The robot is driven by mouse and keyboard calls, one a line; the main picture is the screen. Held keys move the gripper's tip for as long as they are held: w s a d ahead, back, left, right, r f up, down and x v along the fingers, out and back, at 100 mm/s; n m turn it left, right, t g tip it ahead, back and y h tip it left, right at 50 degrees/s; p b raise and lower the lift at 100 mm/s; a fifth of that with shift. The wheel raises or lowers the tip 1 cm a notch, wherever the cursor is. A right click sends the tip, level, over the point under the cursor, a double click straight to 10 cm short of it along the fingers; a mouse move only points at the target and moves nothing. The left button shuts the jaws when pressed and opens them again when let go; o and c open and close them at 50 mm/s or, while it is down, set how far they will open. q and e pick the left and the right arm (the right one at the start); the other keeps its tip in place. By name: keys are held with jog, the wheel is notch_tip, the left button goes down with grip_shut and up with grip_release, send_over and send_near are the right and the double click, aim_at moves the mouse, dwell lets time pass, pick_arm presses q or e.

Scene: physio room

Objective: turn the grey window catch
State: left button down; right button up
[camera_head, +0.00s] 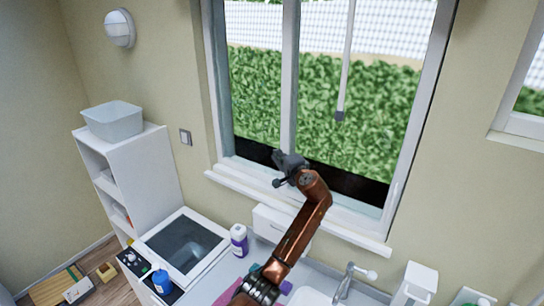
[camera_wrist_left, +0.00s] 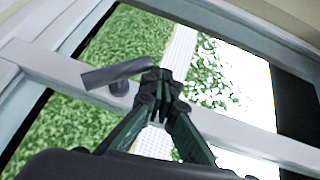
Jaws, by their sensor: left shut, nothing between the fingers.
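The grey window catch (camera_wrist_left: 115,74) shows in the left wrist view as a flat lever on a round stub, mounted on the pale window bar (camera_wrist_left: 60,68). Its lever points toward my left gripper (camera_wrist_left: 160,82), whose fingers are closed together with nothing between them. The fingertips are at the lever's right end; I cannot tell whether they touch it. In the head view my left gripper (camera_head: 281,160) is at the window's middle upright (camera_head: 289,90), low on the window. There the catch cannot be told apart from the dark gripper. My right gripper is not in view.
The white window sill (camera_head: 330,225) runs below my left arm. Under it are a sink tap (camera_head: 347,280), a purple-and-white bottle (camera_head: 239,240) and a white box-like fixture (camera_head: 268,222). A white shelf (camera_head: 140,175) with a grey tub (camera_head: 113,121) stands left. A blind wand (camera_head: 345,70) hangs right of the gripper.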

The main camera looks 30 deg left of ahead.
pick_arm(q)
jog(key=shift+a, duration=0.3)
dwell(1.0)
dwell(0.4)
jog(key=d+r+p, duration=0.1)
jog(key=r+p, duration=0.1)
jog(key=d+r, duration=0.1)
jog(key=r, duration=0.1)
jog(key=shift+w+d+p, duration=0.35)
jog(key=shift+p, duration=0.05)
jog(key=s+d+r+b, duration=0.4)
jog(key=s+d+r, duration=0.1)
jog(key=shift+s+d+r, duration=0.15)
jog(key=shift+s, duration=0.15)
